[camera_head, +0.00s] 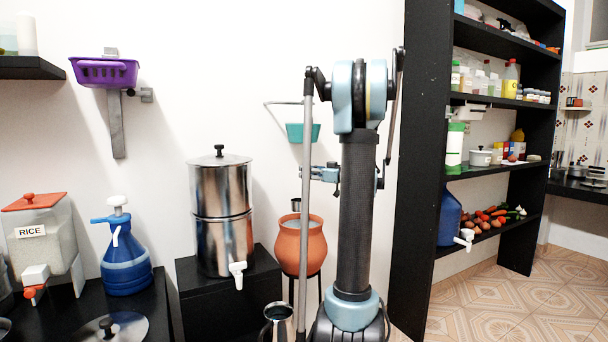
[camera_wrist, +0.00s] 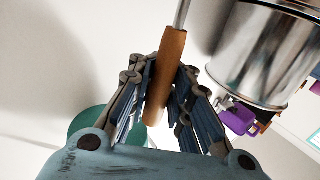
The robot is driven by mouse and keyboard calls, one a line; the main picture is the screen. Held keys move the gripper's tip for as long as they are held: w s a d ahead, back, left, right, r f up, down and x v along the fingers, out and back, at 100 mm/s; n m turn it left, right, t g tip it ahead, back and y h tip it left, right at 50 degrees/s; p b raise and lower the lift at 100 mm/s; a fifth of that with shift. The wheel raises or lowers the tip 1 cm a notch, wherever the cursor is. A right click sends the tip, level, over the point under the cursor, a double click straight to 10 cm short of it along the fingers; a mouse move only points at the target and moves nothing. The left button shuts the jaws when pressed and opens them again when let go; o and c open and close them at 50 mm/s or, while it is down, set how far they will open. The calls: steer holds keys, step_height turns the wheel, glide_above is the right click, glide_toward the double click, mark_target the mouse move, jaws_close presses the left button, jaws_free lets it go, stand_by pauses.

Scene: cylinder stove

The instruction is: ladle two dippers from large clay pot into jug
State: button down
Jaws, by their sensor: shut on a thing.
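In the wrist view my gripper (camera_wrist: 165,95) is shut on the wooden handle (camera_wrist: 167,70) of the dipper, with its metal rod (camera_wrist: 182,14) running out of frame at the top. In the head view my gripper (camera_head: 316,173) is small and partly behind my own arm. A small metal cup (camera_head: 296,204), which looks like the dipper's bowl, shows just above the mouth of the large clay pot (camera_head: 300,246). The pot is orange-brown and stands on a dark stand. A shiny metal jug (camera_head: 279,322) stands in front of the pot, low in the picture and cut by the edge.
A tall steel water filter (camera_head: 222,215) with a white tap stands left of the pot on a black block (camera_head: 190,295). A teal basket (camera_head: 303,132) hangs on the wall above. A blue jug (camera_head: 126,262) and rice dispenser (camera_head: 45,240) stand further left. A black shelf unit (camera_head: 421,170) rises right.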

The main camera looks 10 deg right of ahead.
steer(key=shift+f, duration=6.05)
steer(key=shift+r, duration=0.1)
steer(key=shift+r, duration=5.55)
